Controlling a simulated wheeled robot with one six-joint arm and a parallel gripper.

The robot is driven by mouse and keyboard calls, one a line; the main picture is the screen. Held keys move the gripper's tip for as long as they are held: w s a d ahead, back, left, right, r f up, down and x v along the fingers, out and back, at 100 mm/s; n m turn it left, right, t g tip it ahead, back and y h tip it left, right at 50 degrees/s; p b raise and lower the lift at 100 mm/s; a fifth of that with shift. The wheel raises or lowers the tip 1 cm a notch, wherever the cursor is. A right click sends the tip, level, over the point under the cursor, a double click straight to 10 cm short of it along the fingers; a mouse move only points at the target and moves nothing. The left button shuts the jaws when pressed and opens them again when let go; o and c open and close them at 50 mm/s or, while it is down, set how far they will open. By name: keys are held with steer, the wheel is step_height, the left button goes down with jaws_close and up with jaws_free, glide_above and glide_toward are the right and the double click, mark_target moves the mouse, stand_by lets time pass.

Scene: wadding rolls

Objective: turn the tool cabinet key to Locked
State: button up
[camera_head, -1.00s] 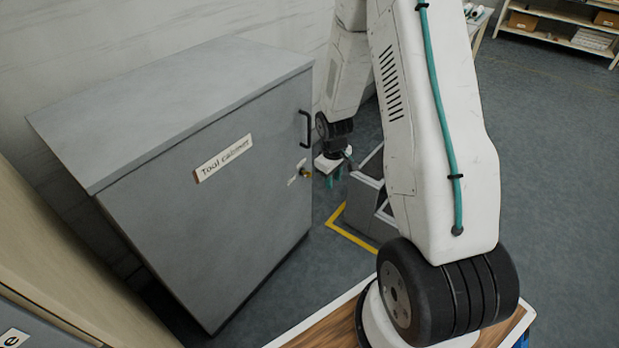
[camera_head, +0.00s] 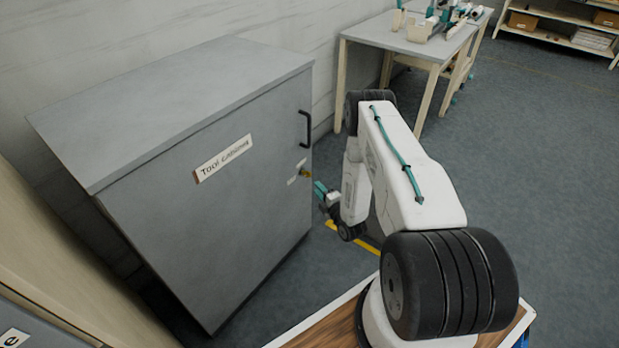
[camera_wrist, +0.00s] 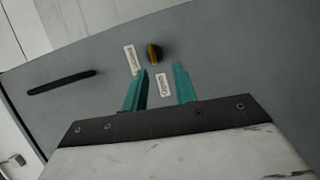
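The grey tool cabinet (camera_head: 240,220) stands at the left in the head view, its door shut, with a "Tool cabinet" label. Its brass-coloured key (camera_wrist: 154,53) shows in the wrist view on a dark round lock, between two small white labels. In the head view the key (camera_head: 306,174) is near the door's right edge, below the black handle (camera_head: 305,128). My gripper (camera_wrist: 160,78) has two teal fingers spread apart with nothing between them. The key lies just beyond the fingertips, apart from them as far as I can tell. The label words are too small to read surely.
The black handle (camera_wrist: 61,83) is left of the key in the wrist view. A table (camera_head: 420,45) with equipment and a shelf (camera_head: 560,30) stand at the back right. Yellow floor tape (camera_head: 365,243) runs beneath my arm. Open floor lies to the right.

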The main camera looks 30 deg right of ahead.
mark_target(309, 176)
steer(key=w, duration=0.5)
steer(key=w+r, duration=0.1)
steer(key=w, duration=0.2)
steer(key=shift+d, duration=0.2)
jaws_close()
